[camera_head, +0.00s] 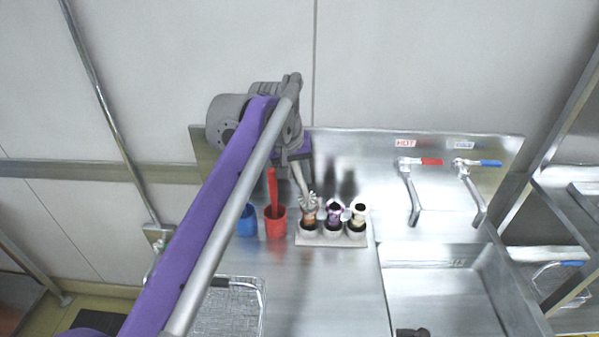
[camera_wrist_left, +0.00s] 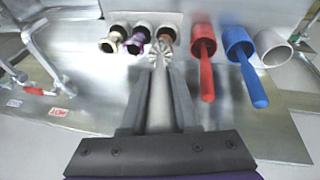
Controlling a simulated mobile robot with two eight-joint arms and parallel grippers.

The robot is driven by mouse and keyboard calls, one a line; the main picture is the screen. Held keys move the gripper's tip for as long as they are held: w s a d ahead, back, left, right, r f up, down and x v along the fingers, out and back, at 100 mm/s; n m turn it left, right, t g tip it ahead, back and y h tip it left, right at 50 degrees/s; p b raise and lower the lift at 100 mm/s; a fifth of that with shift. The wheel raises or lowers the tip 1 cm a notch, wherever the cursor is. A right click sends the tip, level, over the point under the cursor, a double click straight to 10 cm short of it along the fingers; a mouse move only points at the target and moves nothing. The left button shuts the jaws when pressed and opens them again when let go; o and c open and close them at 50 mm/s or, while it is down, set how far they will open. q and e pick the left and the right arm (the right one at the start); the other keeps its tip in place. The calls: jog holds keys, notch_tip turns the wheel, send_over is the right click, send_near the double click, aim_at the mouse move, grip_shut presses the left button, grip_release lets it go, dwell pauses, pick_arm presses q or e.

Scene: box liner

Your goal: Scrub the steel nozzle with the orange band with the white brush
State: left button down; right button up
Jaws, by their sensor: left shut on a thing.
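My left gripper (camera_head: 299,166) is shut on the handle of the white brush (camera_head: 309,202) and points down over the holder. In the left wrist view, the brush (camera_wrist_left: 160,57) extends out between the fingers of my left gripper (camera_wrist_left: 160,82). The steel nozzle with the orange band (camera_head: 309,219) stands in the leftmost seat of the holder in the head view. The brush head overlaps its top in both views. I cannot tell whether they touch. The nozzle (camera_wrist_left: 168,36) is partly hidden by the bristles in the left wrist view.
The pale holder (camera_head: 332,241) also carries a purple-banded nozzle (camera_head: 334,213) and another nozzle (camera_head: 358,213). A red cup (camera_head: 275,226) with a red brush and a blue cup (camera_head: 247,224) stand left. A wire basket (camera_head: 228,310) is in front; a sink (camera_head: 440,285) is right.

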pick_arm(q)
jog(key=shift+w, duration=0.1)
dwell(0.3)
jog(key=shift+w+r+p, duration=0.15)
jog(key=shift+w+p, duration=0.25)
jog(key=shift+w, duration=0.25)
pick_arm(e)
jog(key=shift+w+r, duration=0.25)
jog(key=shift+r, duration=0.3)
jog(key=shift+w+r+p, duration=0.35)
jog(key=shift+w+r, duration=0.05)
jog(key=shift+r, duration=0.15)
pick_arm(q)
jog(key=shift+w, duration=1.1)
jog(key=shift+s, duration=0.15)
pick_arm(e)
jog(key=shift+s, duration=0.1)
